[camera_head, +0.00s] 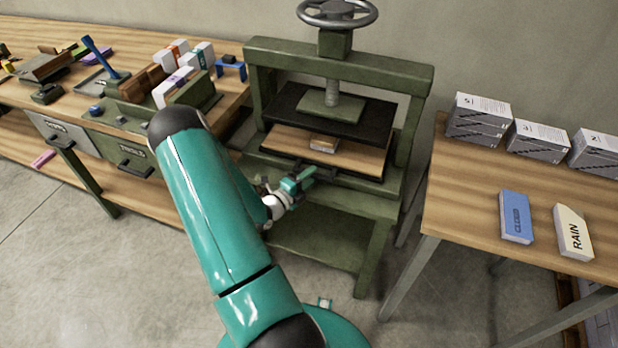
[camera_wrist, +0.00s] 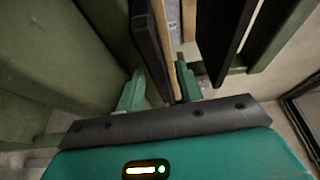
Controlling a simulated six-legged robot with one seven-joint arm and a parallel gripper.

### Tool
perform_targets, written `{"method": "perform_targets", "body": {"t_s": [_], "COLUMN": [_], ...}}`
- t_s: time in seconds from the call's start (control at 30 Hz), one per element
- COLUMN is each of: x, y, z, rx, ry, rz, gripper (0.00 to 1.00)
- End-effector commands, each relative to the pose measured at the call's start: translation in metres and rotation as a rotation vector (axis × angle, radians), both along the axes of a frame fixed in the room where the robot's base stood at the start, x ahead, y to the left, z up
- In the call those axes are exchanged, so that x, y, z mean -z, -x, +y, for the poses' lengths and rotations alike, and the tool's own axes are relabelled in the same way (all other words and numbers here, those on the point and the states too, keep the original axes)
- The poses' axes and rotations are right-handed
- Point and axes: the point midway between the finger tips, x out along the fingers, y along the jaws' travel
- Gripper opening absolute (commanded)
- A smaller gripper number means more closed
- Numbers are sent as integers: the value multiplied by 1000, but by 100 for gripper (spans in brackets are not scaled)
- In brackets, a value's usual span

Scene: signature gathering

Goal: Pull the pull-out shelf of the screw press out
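The green screw press (camera_head: 408,80) has a grey handwheel (camera_head: 337,12) on its screw. Its pull-out shelf (camera_head: 355,157) is a light wooden board under the dark pressing plate, lying between the posts, with a dark front edge and handle. My gripper (camera_head: 305,178) is at the front of the shelf, left of its middle. In the wrist view, my two green fingers (camera_wrist: 160,75) stand apart, with the dark front part (camera_wrist: 150,50) and the wooden edge of the shelf (camera_wrist: 164,40) running between or just beyond them. Contact cannot be told.
A small stack (camera_head: 324,143) lies on the shelf. A wooden workbench (camera_head: 215,45) with drawers and tools stands at left. A table (camera_head: 465,205) with paper stacks, a blue packet (camera_head: 515,216) and a cream packet (camera_head: 572,232) stands at right.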

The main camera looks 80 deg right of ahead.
Motion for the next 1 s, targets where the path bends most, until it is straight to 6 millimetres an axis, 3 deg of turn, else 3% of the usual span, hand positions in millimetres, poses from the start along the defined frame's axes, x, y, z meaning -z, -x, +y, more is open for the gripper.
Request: {"method": "perform_targets", "body": {"t_s": [0.17,0.37,0.73,1.0], "x": [0,0,0,0], "y": [0,0,-1,-6], "z": [0,0,5,37], "rx": [0,0,-1,-4], "ry": [0,0,0,-1], "rz": [0,0,0,2], "gripper": [36,1,0,0]}}
